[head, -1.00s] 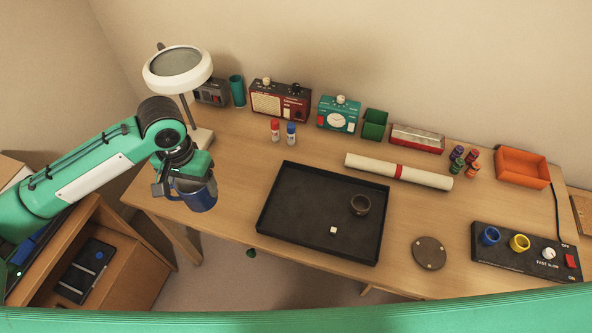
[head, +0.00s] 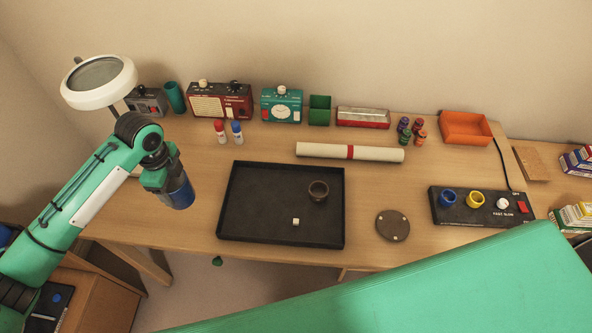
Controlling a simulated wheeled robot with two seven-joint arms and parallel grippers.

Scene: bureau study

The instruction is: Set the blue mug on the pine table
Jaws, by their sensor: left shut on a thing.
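The blue mug (head: 181,195) is held in my left gripper (head: 166,182), in the left part of the head view. The gripper is shut on it, and its fingers are partly hidden. The mug appears in front of the left part of a long light wooden table (head: 200,160), to the left of a black tray; its height above the tabletop is hard to judge. I cannot tell whether this is the pine table, as another wooden surface (head: 574,184) shows at the right edge. My right gripper is not in view.
The black tray (head: 265,240) holds a dark bowl (head: 318,191) and a white cube (head: 296,222). A paper roll (head: 325,151), two small bottles, radios and boxes stand behind. A round disc (head: 393,225) and control box (head: 470,219) are at right. Boxes crowd the right-hand surface.

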